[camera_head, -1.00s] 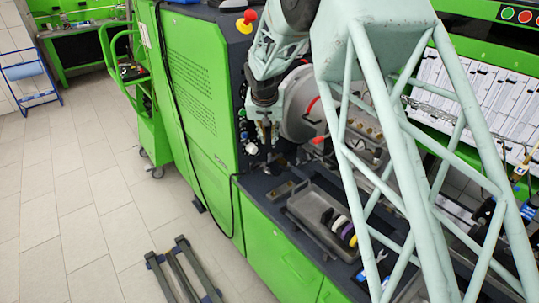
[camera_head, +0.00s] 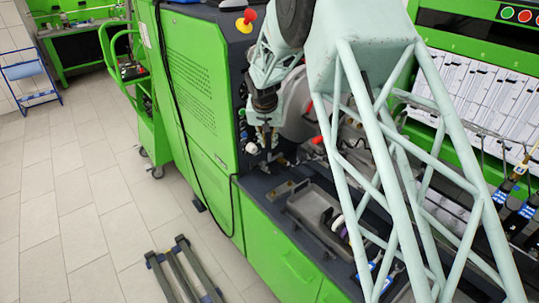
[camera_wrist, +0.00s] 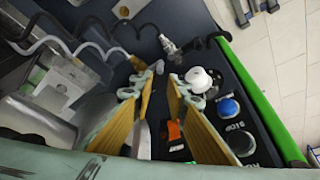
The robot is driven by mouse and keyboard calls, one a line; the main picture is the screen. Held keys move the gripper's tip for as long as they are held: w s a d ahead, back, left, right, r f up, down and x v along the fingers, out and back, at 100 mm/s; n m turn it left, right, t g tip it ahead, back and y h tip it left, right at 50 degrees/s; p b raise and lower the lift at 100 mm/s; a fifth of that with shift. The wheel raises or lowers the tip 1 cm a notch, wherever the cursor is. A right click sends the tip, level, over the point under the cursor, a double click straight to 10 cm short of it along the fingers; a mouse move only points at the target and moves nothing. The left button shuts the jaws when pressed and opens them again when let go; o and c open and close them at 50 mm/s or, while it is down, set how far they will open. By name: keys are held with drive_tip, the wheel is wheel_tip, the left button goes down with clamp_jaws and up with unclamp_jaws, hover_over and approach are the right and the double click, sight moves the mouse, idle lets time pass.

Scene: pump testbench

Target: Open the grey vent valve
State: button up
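My gripper (camera_head: 267,138) hangs at the panel edge of the green test bench in the head view, fingers pointing down. In the wrist view my gripper (camera_wrist: 165,78) is open, its two yellow-lined fingers apart with nothing seen held between them. Just beyond the fingertips is a small grey metal fitting (camera_wrist: 170,45) on the dark panel. It may be the grey vent valve, but I cannot tell for sure, nor its handle position. A white round knob (camera_wrist: 199,79) sits just right of the right fingertip. In the head view the fitting cannot be made out.
Grey hoses (camera_wrist: 60,42) run at upper left. In the head view a grey tray (camera_head: 311,208) stands on the bench; a red emergency knob (camera_head: 249,16) is above.

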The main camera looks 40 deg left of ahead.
sight(269, 154)
drive_tip(key=shift+x, duration=5.2)
clamp_jaws()
